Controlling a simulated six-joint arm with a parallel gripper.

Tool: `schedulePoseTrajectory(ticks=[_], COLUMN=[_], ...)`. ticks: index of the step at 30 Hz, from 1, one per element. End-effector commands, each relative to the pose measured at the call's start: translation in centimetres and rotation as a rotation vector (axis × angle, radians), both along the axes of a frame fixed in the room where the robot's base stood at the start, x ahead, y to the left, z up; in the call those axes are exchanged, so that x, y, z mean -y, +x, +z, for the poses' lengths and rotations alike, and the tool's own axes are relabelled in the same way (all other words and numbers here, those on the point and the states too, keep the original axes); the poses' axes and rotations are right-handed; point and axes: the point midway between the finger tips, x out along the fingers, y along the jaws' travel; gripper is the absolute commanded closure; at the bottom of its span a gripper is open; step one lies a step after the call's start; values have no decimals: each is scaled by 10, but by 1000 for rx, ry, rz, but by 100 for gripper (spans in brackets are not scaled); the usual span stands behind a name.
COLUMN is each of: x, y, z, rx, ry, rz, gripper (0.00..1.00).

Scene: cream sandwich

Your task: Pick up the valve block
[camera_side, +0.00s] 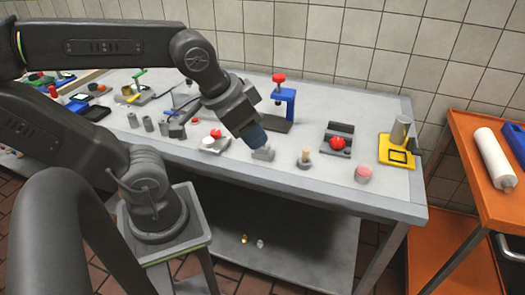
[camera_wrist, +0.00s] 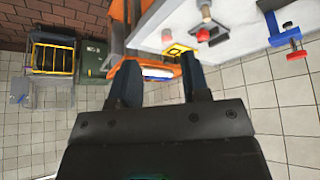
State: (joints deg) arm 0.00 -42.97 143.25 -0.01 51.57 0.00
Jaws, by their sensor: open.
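My gripper (camera_side: 254,136) hangs over the middle of the grey table, pointing down and to the right. In the wrist view my gripper (camera_wrist: 158,62) has its two dark fingers well apart, with no held object visible. A small grey block (camera_side: 263,154) sits just below the fingertips in the side view; I cannot tell whether they touch. A dark grey fixture with a red ball-shaped part (camera_side: 338,143) stands further right. I cannot tell for certain which of these is the valve block. The small block is not clearly visible in the wrist view.
A blue stand with a red knob (camera_side: 282,100) rises behind my gripper. A peg piece (camera_side: 304,159), a pink-topped cylinder (camera_side: 363,174) and a yellow plate (camera_side: 384,157) lie to the right.

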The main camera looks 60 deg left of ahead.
Motion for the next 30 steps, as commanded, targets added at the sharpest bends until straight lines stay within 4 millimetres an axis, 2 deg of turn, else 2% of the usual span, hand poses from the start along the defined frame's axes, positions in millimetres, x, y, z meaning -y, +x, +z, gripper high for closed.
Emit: schedulePoseTrajectory(ticks=[6,21,30], x=[0,0,-2], y=[0,0,2], z=[0,0,-1], rx=[0,0,-2], ry=[0,0,17], rz=[0,0,-19], gripper=[56,8,6])
